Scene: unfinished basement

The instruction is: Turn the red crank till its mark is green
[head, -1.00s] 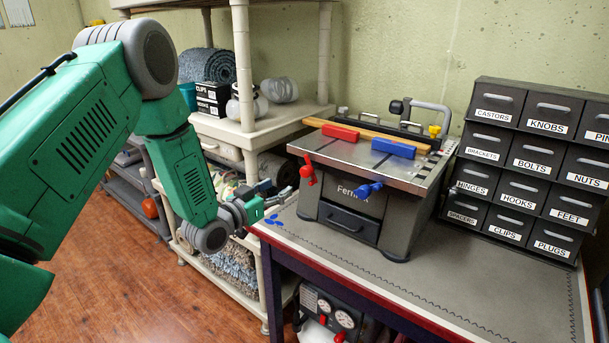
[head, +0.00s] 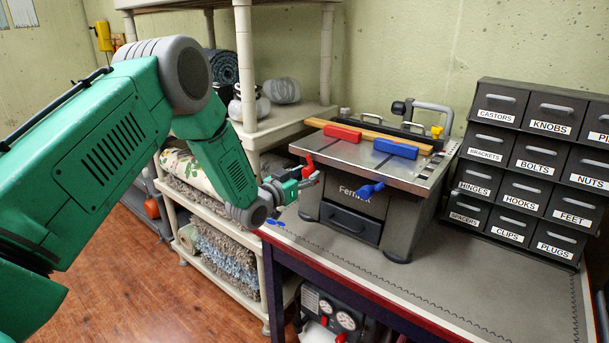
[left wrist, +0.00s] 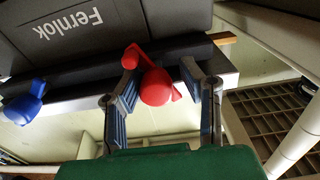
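The red crank (head: 308,167) is on the front left of the grey bench machine (head: 390,220), partly hidden by my left gripper (head: 306,181) in the head view. In the left wrist view the red crank (left wrist: 156,86) shows its round knob and arm between the two spread fingers of my left gripper (left wrist: 159,66). The fingers are open, one on each side of the crank; I cannot tell whether either touches it. The crank's mark cannot be made out. My right gripper is not in view.
A blue crank (head: 370,189) sits to the right on the same machine front. Red (head: 342,132) and blue (head: 396,148) blocks lie on its top. A labelled drawer cabinet (head: 530,165) stands at right, a cream shelf (head: 262,135) behind my arm.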

